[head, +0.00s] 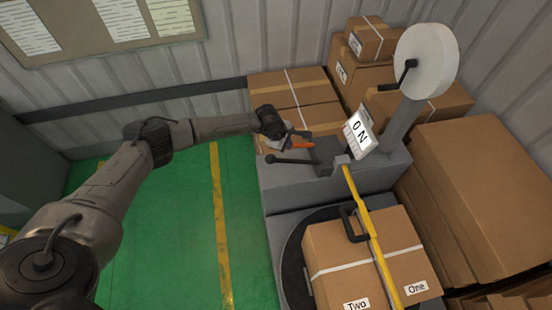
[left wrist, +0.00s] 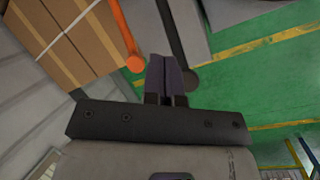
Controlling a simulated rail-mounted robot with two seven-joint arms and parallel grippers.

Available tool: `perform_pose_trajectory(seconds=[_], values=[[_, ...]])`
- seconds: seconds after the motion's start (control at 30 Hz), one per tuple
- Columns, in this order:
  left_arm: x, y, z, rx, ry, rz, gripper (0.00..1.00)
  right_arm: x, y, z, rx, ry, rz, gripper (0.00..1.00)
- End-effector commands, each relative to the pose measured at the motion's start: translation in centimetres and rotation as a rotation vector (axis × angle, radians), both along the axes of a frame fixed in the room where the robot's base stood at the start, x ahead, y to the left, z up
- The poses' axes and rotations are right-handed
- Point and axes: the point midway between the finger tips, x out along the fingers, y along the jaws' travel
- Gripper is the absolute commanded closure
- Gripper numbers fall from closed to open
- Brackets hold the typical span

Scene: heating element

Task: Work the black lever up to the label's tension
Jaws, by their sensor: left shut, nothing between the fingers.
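The black lever (head: 290,160) sticks out to the left from the grey strapping machine (head: 390,170), its knob at the free end. It also shows in the left wrist view (left wrist: 174,35), with its round knob just right of my fingertips. An orange lever (head: 302,145) lies just behind it and shows in the left wrist view (left wrist: 127,38) left of the fingers. My left gripper (head: 300,134) is shut and empty by the two levers; whether it touches the black one I cannot tell. A tilted display (head: 358,128) reads "0 N". My right gripper is out of view.
A yellow strap (head: 370,225) runs from the machine over a cardboard box (head: 330,245) labelled "Two" and "One" on a dark round turntable (head: 291,262). A white reel (head: 427,62) stands above. Cartons crowd behind and right. Green floor (head: 185,230) is open at left.

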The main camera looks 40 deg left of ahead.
Motion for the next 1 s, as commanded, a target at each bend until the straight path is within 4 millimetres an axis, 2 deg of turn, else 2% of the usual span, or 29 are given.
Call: perform_pose_trajectory(seconds=[0.03, 0.2, 0.4, 1.0], values=[[-0.2, 0.2, -0.9, 0.001, 0.001, 0.0, 1.0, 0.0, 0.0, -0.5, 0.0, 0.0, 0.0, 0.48], [-1.0, 0.7, -3.0, 0.001, 0.001, 0.0, 1.0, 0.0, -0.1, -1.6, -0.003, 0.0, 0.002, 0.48], [-1.5, 1.1, -4.5, 0.001, 0.001, 0.0, 1.0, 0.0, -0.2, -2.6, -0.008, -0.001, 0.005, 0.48], [-1.6, 1.2, -4.7, 0.0, 0.0, 0.0, 1.0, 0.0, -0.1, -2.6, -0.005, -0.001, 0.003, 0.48]])
